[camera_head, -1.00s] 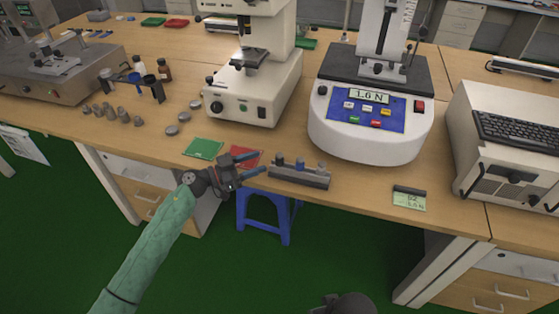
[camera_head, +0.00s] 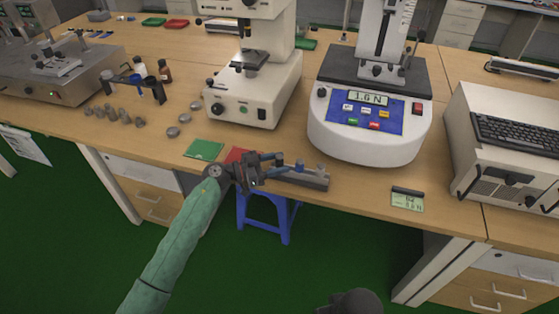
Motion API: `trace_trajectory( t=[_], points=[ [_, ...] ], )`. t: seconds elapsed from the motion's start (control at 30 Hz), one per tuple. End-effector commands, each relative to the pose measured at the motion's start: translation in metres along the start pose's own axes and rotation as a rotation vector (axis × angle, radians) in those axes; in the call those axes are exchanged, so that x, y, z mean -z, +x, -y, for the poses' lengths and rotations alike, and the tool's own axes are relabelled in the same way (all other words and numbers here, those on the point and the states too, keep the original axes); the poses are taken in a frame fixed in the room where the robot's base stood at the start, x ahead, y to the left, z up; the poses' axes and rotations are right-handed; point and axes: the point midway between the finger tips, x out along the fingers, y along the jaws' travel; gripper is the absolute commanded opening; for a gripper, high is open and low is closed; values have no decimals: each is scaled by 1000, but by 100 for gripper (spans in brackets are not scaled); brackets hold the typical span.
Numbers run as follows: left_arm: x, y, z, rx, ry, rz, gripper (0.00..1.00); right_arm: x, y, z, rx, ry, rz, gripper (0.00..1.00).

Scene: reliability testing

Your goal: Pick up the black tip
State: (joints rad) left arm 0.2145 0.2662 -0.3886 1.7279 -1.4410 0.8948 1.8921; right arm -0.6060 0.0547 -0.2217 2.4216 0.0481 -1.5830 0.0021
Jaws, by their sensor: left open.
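A small grey rack (camera_head: 312,183) stands at the front edge of the wooden table. It holds a blue tip (camera_head: 299,165) in the middle and a grey tip (camera_head: 320,169) at its right end. The dark tip at its left end is largely masked by my left gripper (camera_head: 283,162). That gripper is open, its fingers pointing right at the rack's left end. Whether the dark tip is between the fingers or just behind them is hard to tell.
A red mat (camera_head: 238,155) and a green mat (camera_head: 204,149) lie left of the rack. A force tester (camera_head: 370,140) stands behind it on the right, a microscope (camera_head: 245,105) behind on the left. A small display (camera_head: 407,199) lies to the right. A blue stool (camera_head: 268,212) is below.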

Motion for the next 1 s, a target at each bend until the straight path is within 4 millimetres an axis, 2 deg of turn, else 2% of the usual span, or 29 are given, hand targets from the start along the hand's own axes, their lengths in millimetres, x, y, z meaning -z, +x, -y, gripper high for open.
trace_trajectory(
  t=[0.33, 0.5, 0.57, 0.6, 0.87, 1.0],
  points=[
    [0, 5, 0, 0, 1, 0, 49, -1, -2, -1, -2, 2, 4, 0],
    [0, 5, 0, 0, 1, 0, 16, 0, -2, 0, -2, 2, 3, 0],
    [0, 5, 0, 0, 1, 0, 4, 0, -2, 0, -2, 2, 2, 0],
    [0, 5, 0, 0, 1, 0, 2, 0, -2, 0, -2, 2, 2, 0],
    [2, 5, 0, 0, 1, 0, 2, 1, -3, 0, -2, 1, 0, 0],
    [13, 5, 1, 1, 5, 0, 2, 2, -2, 0, -1, 1, -3, 0]
  ],
)
